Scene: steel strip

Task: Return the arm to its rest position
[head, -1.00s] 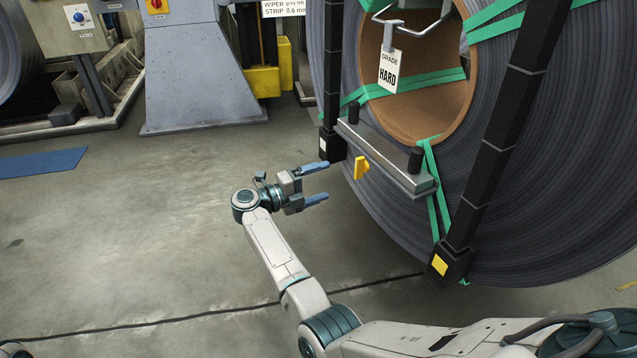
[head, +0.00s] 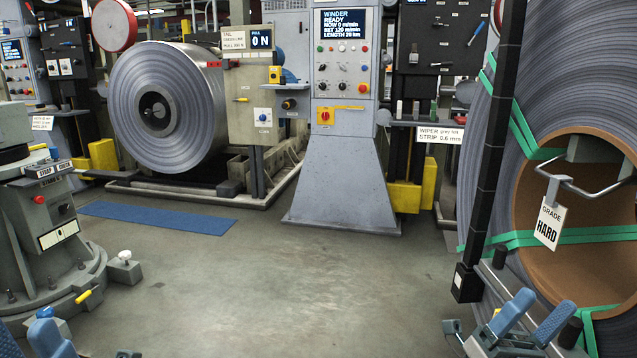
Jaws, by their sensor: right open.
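My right gripper (head: 534,314) is in the lower right of the head view. Its two blue fingers are apart with nothing between them. It shows in front of the lower part of the large steel coil (head: 590,60), and I cannot tell the exact gap to it. Most of the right arm is out of view below. Blue finger parts of my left gripper (head: 30,338) show at the lower left corner, cut off by the frame edge, so its jaw state is unclear.
A white GRADE HARD tag (head: 548,224) hangs at the coil's brown core (head: 590,265). A winder console (head: 343,150) stands at the back middle. A grey machine base (head: 55,235) stands at left, near a blue mat (head: 158,217). The middle floor (head: 300,290) is clear.

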